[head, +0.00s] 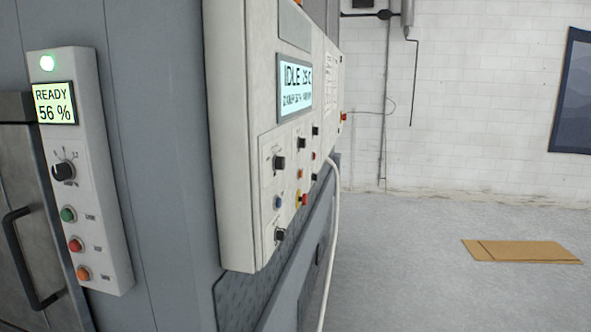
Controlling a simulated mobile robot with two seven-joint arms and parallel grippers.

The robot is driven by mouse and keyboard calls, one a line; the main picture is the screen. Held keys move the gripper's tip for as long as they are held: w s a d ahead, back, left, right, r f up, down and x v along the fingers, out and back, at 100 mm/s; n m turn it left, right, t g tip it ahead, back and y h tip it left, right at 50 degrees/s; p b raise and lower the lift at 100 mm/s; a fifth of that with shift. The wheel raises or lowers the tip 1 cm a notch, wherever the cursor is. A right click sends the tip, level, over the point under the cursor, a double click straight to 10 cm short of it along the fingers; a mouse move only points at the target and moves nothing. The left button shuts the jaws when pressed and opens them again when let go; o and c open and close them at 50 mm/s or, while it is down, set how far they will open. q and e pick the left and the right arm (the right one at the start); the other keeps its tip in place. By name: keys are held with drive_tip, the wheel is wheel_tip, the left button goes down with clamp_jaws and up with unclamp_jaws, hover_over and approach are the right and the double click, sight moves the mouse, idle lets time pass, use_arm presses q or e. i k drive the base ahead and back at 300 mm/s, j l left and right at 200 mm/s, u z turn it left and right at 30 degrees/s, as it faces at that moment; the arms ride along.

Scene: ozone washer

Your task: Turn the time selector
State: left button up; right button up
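A narrow light panel (83,185) at the left carries a black rotary knob (64,171) with scale marks above it. A larger white control panel (240,130), seen at a steep angle, carries several black knobs, among them an upper one (278,163), one further right (301,143) and a lower one (280,235). The labels are too small to read, so I cannot tell which knob is the time selector. Neither of my grippers is in view.
The narrow panel has a display (54,103) reading "READY 56 %" and green, red and orange buttons. The large panel's display (294,88) reads "IDLE". A dark door handle (27,258) is at the left. Flat cardboard (522,251) lies on open floor.

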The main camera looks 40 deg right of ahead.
sight(301, 142)
drive_tip(key=l, duration=0.8)
drive_tip(key=i+l, duration=0.1)
drive_tip(key=l, duration=0.7)
drive_tip(key=l+z, duration=0.1)
drive_tip(key=l, duration=0.65)
drive_tip(key=i+l, duration=0.15)
drive_tip(key=l, duration=0.65)
drive_tip(key=i+l, duration=0.1)
drive_tip(key=l, duration=0.7)
drive_tip(key=z, duration=0.05)
